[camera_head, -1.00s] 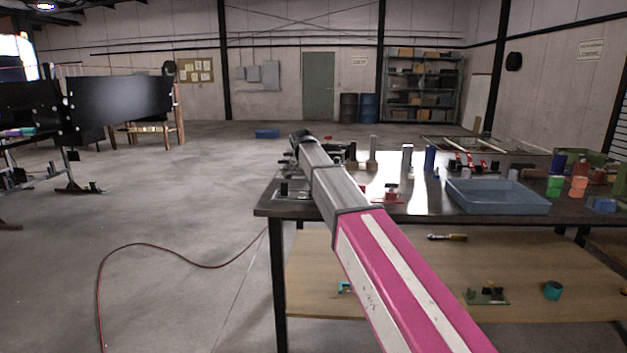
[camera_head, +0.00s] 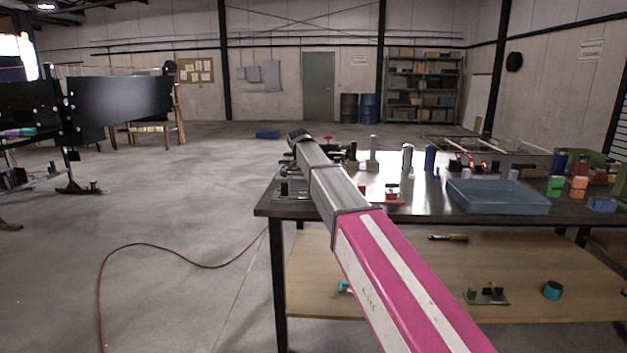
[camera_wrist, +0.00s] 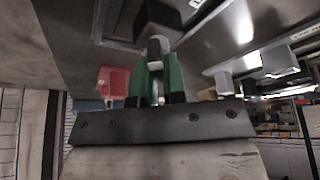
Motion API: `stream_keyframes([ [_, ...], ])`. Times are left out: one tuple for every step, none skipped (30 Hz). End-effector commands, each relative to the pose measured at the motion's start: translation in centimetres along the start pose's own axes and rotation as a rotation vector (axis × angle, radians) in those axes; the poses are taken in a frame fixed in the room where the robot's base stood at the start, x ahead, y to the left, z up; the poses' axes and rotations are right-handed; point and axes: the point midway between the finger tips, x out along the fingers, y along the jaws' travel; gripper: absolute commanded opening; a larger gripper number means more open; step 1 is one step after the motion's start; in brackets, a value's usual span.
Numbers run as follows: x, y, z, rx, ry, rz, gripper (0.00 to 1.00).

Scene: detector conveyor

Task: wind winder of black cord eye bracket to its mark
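In the wrist view my gripper (camera_wrist: 157,75) has two green fingers close on either side of a small grey knob (camera_wrist: 157,48), which looks like the winder. The fingers appear to touch it. A black block (camera_wrist: 158,18) lies just beyond the knob and seems to be the black cord eye bracket. Its mark cannot be made out. In the head view my arm reaches over the left end of the dark table (camera_head: 420,208) and hides the gripper and most of the bracket.
A red block (camera_wrist: 114,82) is beside the fingers in the wrist view. A blue tray (camera_head: 497,205), a red-based fixture (camera_head: 385,198) and several upright cylinders stand on the table. A wooden shelf (camera_head: 400,275) lies below. Floor to the left is open, with a red hose (camera_head: 150,247).

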Motion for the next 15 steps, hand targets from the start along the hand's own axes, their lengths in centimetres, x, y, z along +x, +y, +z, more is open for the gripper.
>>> stream_keyframes([
  [0.1,0.1,0.1,-0.001,-0.003,0.002,0.24],
  [0.1,0.1,0.1,-0.001,-0.003,0.002,0.34],
  [0.1,0.1,0.1,-0.001,-0.003,0.001,0.37],
  [0.1,0.1,0.1,-0.001,-0.002,0.001,0.37],
  [0.1,0.1,0.1,-0.001,-0.002,0.001,0.37],
  [0.1,0.1,0.1,-0.001,-0.002,0.001,0.37],
  [0.1,0.1,0.1,-0.001,-0.002,0.001,0.37],
  [0.1,0.0,0.1,-0.001,-0.002,0.001,0.37],
  [0.0,0.0,0.1,-0.001,-0.001,0.001,0.37],
  [0.0,0.0,0.0,-0.001,-0.001,0.000,0.37],
  [0.0,0.0,0.0,-0.001,-0.001,0.000,0.37],
  [-0.2,0.0,0.0,-0.001,-0.001,0.000,0.37],
  [-0.3,0.0,0.0,-0.001,-0.001,0.000,0.37],
  [-0.6,0.0,0.0,-0.001,-0.001,-0.001,0.37],
  [-1.0,0.0,0.0,-0.001,-0.001,-0.001,0.37],
])
